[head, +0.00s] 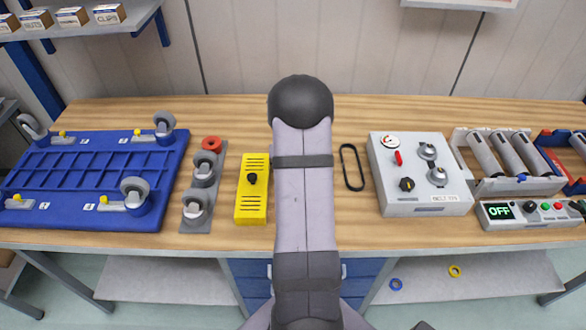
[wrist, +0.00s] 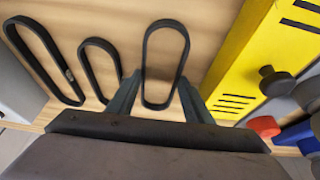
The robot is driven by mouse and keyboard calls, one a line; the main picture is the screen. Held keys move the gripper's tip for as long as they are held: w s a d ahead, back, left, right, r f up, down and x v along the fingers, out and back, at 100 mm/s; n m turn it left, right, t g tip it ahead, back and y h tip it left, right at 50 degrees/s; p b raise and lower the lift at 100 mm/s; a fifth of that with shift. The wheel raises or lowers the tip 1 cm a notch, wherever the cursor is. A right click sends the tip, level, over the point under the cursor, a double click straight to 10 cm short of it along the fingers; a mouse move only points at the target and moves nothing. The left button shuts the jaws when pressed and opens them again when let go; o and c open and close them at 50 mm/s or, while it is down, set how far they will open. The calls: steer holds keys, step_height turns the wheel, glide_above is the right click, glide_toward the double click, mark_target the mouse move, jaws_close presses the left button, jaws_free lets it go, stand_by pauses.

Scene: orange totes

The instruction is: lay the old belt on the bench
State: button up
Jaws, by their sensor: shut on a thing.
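My gripper (wrist: 160,82) has its two fingers on either side of a black looped belt (wrist: 146,62), which stands between them over the wood. The wrist view does not show clearly whether this belt touches the bench (head: 230,115). A smaller black belt (wrist: 85,66) lies to its left in the wrist view. A longer black belt (wrist: 55,52) with a small grey mark lies further left; one black belt (head: 345,168) also shows right of my arm in the head view. Nothing marks which belt is old. My arm hides the gripper in the head view.
A yellow box (head: 252,205) with a black knob stands left of my arm, beside a grey caster holder (head: 203,180) and blue frame (head: 95,180). A grey gauge box (head: 425,200) and roller unit (head: 500,185) stand right. The bench's back strip is clear.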

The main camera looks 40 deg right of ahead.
steer(key=shift+f, duration=0.2)
steer(key=o, duration=1.1)
steer(key=shift+r, duration=0.15)
steer(key=shift+r+p, duration=2.45)
steer(key=shift+r, duration=0.95)
